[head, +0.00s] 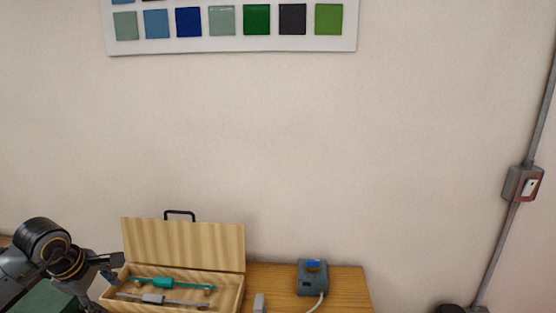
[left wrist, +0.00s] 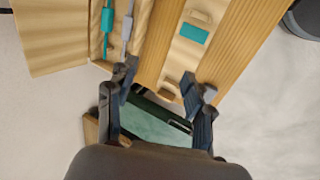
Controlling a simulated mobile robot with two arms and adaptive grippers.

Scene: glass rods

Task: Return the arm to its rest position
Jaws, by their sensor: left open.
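My left gripper (head: 112,268) is at the left end of an open wooden case (head: 184,242) in the head view. In the left wrist view its two fingers (left wrist: 162,84) stand apart with nothing held between them. A teal rod (head: 165,283) and a grey rod (head: 155,298) lie in the case. Both also show in the left wrist view, teal (left wrist: 107,20) beside grey (left wrist: 128,25), near the left finger. I cannot tell from the head view how high the gripper is above the case. My right gripper is not in view.
The case lid stands raised at the back. A grey device (head: 312,280) with a cable and a small grey block (head: 259,302) are on the wooden table (head: 348,285). A green surface (left wrist: 150,122) lies below the gripper. A switch box (head: 523,184) is on the wall.

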